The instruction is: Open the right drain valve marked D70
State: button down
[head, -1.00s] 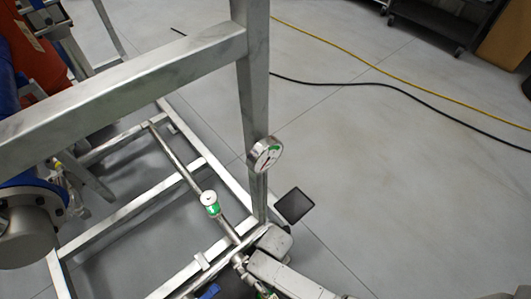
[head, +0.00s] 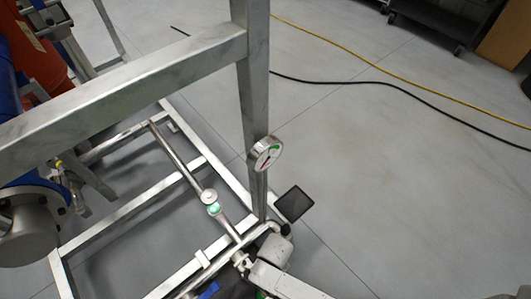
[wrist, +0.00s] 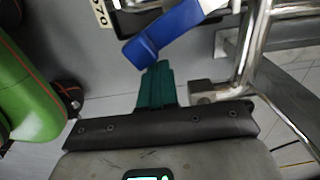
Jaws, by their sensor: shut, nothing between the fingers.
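The blue valve lever (wrist: 176,32) runs from the upper right down to the left in the wrist view. Its free end is just above my fingertips. A pale tag (wrist: 101,13) beside it reads "70"; the rest is cut off. My gripper (wrist: 159,68) has its teal fingers shut together, with nothing between them. I cannot tell whether they touch the lever. In the head view a blue lever (head: 208,290) shows at the bottom edge, next to my arm. My fingers are not clear there, and the valve body is mostly hidden.
A steel pipe (wrist: 246,55) and bracket stand close to the right of my fingers. A green rounded object (wrist: 28,90) is at left. A skid post (head: 254,95) with a gauge (head: 266,154) rises near my arm. Cables (head: 385,88) cross the otherwise open floor at right.

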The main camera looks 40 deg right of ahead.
jog(key=shift+a, duration=0.1)
jog(key=shift+s+a, duration=0.6)
jog(key=shift+a, duration=0.2)
jog(key=shift+s+a, duration=0.25)
jog(key=shift+a, duration=0.2)
jog(key=shift+d, duration=0.1)
